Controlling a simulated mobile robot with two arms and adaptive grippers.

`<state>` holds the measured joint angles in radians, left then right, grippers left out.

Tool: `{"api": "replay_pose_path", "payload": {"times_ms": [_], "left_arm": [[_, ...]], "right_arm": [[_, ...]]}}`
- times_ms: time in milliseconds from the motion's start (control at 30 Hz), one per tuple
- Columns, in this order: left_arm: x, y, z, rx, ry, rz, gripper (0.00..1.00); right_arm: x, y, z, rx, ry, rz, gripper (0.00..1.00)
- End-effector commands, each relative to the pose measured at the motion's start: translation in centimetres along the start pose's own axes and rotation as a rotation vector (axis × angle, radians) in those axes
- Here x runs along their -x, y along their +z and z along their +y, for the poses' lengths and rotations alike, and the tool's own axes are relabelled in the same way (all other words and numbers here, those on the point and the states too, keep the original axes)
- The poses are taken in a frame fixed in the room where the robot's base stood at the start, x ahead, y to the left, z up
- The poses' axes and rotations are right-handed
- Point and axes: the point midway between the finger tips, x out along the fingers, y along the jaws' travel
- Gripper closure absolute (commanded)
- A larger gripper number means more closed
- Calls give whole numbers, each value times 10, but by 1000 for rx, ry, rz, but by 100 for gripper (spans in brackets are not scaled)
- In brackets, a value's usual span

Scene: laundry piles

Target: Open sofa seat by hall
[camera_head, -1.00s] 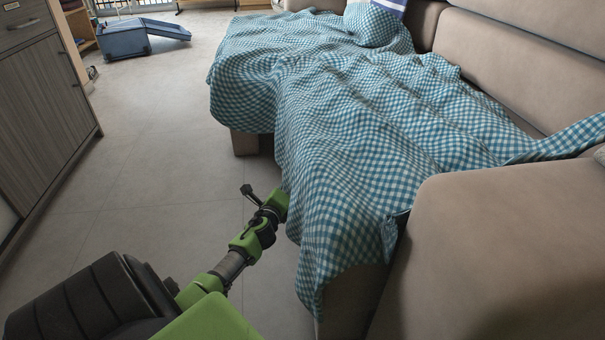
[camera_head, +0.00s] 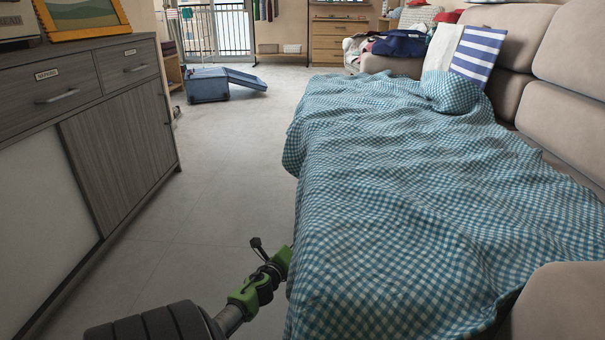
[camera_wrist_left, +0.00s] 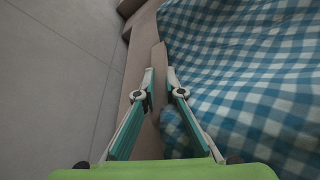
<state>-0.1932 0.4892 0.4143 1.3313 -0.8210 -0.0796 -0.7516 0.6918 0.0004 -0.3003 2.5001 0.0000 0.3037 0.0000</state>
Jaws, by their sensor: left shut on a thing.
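The beige sofa (camera_head: 556,125) runs along the right, its seat covered by a blue-and-white checked blanket (camera_head: 400,220). My left gripper (camera_head: 288,258) is low beside the blanket's left edge in the head view. In the left wrist view, my left gripper's fingertips (camera_wrist_left: 160,76) close around a beige sofa seat edge (camera_wrist_left: 148,42), with the blanket (camera_wrist_left: 240,60) just to the right. The exact grip is partly hidden. In the head view, the blanket hides the seat's outline and front. My right gripper is not in view.
A grey drawer cabinet (camera_head: 120,130) stands at the left. Pale floor (camera_head: 215,170) lies clear between it and the sofa. An open blue suitcase (camera_head: 207,86) lies on the floor further back. A striped cushion (camera_head: 477,56) and piled clothes (camera_head: 398,43) are at the sofa's far end.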

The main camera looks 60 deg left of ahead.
Motion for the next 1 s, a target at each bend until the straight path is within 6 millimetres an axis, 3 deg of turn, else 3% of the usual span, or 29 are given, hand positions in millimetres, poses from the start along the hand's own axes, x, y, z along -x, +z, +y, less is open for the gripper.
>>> {"api": "replay_pose_path", "payload": {"times_ms": [200,233,267,667,867,1000], "left_arm": [[1,0,3,-1,6,-1,100],[1,0,3,-1,6,-1,88],[1,0,3,-1,6,-1,84],[4,0,1,-1,2,0,84],[30,-1,2,-2,3,2,84],[59,-1,3,-1,5,1,84]], "right_arm": [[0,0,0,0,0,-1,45],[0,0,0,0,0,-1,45],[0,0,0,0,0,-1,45],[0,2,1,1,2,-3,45],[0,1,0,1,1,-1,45],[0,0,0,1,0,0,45]]}}
